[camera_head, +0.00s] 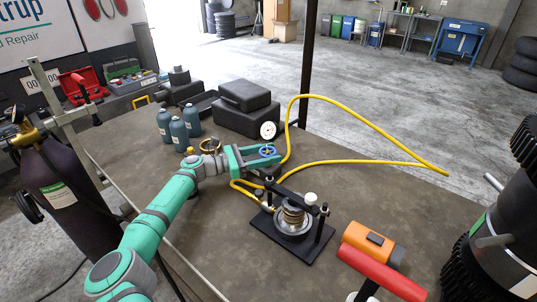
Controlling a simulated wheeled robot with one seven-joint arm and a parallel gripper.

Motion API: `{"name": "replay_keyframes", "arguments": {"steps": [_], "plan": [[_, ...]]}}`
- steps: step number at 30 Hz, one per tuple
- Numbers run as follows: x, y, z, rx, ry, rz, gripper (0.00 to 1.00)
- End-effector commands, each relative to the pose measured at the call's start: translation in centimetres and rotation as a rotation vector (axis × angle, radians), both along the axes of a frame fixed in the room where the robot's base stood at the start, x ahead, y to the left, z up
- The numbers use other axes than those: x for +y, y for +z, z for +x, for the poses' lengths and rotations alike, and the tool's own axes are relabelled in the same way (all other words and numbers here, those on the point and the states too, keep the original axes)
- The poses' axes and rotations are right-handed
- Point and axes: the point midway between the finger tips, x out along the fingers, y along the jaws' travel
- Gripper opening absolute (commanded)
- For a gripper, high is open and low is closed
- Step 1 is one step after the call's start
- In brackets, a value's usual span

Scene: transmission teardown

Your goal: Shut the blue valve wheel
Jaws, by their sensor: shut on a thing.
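The blue valve wheel (267,150) is small and round and sits near the middle of the workbench, by the yellow hose. My teal arm reaches in from the lower left. My gripper (259,157) is at the wheel and shut on it. The fingers cover part of the wheel's lower side. The valve body under the wheel is mostly hidden by my gripper and the hose.
A black press fixture (266,225) with a metal part stands in front. Grey bottles (179,132), black cases (244,94) and a white gauge (268,130) stand behind. An orange tool (366,240) lies right.

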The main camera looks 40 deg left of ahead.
Motion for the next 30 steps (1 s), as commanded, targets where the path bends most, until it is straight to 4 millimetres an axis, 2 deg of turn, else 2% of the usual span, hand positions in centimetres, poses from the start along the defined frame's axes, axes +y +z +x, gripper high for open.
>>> {"name": "replay_keyframes", "arguments": {"steps": [17,18,20,30], "plan": [[0.08,0.15,-0.01,-0.003,-0.021,-0.001,0.27],[0.08,0.16,-0.01,-0.003,-0.021,-0.001,0.57],[0.08,0.15,-0.01,-0.002,-0.021,0.000,0.69],[0.18,0.08,-0.19,-0.002,-0.021,0.000,0.69]]}}
